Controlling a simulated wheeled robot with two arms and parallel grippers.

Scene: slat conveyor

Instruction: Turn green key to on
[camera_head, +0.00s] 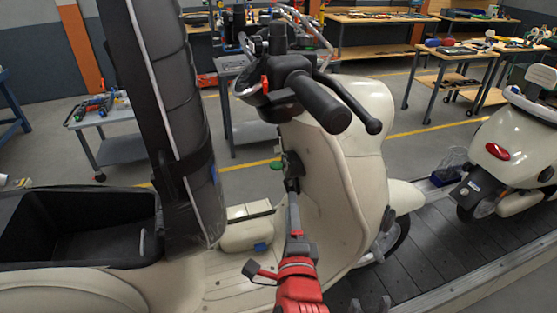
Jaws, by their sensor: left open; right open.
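My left gripper (274,260), red with dark finger pads, is open in front of the shield. It is below the key in the picture and apart from it. My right gripper (370,304) shows only as dark tips at the bottom edge, open, to the right of the left one. The rest of it is out of frame.
The handlebar grip (320,102) and brake lever stand above the shield. A tall black seat (165,110) rises on the left above an open black storage bin (85,225). A second scooter (505,145) stands on the conveyor (440,240) at right. Work tables line the back.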

